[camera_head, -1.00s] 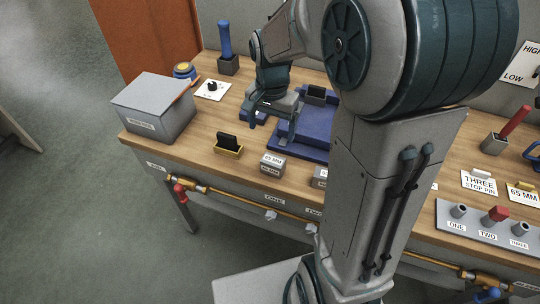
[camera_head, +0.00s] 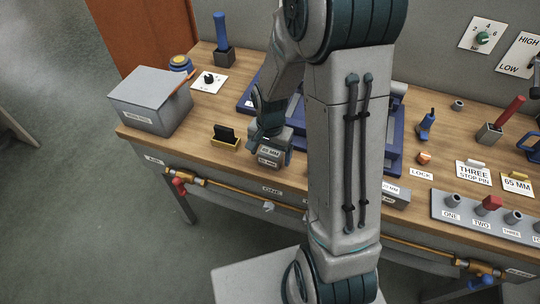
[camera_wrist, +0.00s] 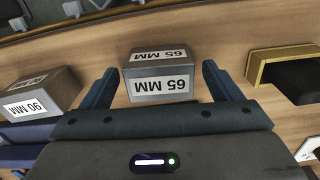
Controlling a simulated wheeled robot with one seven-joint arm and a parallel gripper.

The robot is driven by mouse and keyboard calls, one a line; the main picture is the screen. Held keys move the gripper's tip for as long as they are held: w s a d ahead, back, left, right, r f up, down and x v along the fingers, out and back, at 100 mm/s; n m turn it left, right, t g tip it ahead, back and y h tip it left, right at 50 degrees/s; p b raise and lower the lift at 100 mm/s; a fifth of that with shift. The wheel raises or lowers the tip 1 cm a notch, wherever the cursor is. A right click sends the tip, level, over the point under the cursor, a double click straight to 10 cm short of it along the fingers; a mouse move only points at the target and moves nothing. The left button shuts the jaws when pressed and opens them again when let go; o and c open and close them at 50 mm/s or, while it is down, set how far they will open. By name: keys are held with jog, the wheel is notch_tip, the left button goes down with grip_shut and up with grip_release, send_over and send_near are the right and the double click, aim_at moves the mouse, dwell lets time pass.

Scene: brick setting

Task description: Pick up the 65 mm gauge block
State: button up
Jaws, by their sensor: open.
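The 65 mm gauge block (camera_wrist: 162,86) is a grey block with white labels, standing on the wooden bench. In the wrist view it lies between the two dark blue fingers of my gripper (camera_wrist: 159,70), with visible gaps at both sides. My gripper is open. In the head view my gripper (camera_head: 269,133) is just above and behind the block (camera_head: 270,157), whose upper part it partly covers. A 90 mm block (camera_wrist: 43,93) stands to the left in the wrist view.
A yellow holder with a black insert (camera_head: 225,139) stands close to the left of the block in the head view. A grey box (camera_head: 150,103) is farther left. My arm hides part of the blue fixture (camera_head: 397,140). The bench's front edge is near.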

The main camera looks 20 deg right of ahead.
jog(key=shift+f, duration=0.2)
jog(key=c, duration=1.2)
jog(key=shift+r, duration=0.15)
